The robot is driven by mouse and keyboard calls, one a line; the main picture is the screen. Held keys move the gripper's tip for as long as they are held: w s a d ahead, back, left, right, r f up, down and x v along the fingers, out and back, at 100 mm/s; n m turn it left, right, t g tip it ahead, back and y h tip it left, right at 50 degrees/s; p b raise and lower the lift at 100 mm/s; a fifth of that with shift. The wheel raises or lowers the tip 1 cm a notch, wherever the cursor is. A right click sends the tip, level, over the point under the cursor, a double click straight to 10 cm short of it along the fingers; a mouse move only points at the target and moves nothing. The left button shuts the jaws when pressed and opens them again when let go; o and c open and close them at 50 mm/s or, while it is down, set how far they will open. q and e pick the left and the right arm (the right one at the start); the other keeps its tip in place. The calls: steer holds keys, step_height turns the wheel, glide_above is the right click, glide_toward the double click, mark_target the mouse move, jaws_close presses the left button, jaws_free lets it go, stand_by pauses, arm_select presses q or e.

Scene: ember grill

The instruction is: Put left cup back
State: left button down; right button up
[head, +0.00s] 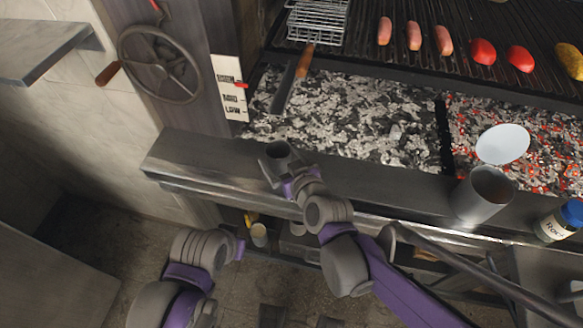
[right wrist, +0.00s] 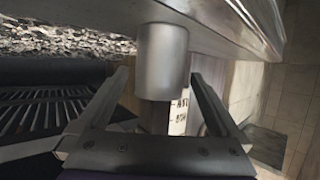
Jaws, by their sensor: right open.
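A grey metal cup (head: 278,152) is at the left part of the grill's front ledge (head: 215,163) in the head view. My right gripper (head: 281,172) is at this cup, its fingers partly hidden behind cup and wrist. In the right wrist view the cup (right wrist: 163,48) shows between the two spread fingers of my open right gripper (right wrist: 160,74), with gaps on both sides. Whether the cup rests fully on the ledge is hard to tell. A second grey cup (head: 484,198) stands farther right on the ledge. Of my left arm only links show at lower left; its fingers are not visible.
A white dish (head: 503,144) and a blue-capped jar (head: 561,220) are near the second cup. Coals (head: 350,115) lie behind the ledge. A dark-bladed tool (head: 290,82) lies over them. Sausages (head: 413,36) and red vegetables lie on the grate. A handwheel (head: 160,64) is at left.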

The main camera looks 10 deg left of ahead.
steer(key=p+v, duration=0.1)
steer(key=v, duration=0.5)
steer(key=shift+s+d+r, duration=0.1)
steer(key=shift+s+d, duration=0.05)
steer(key=shift+s, duration=0.15)
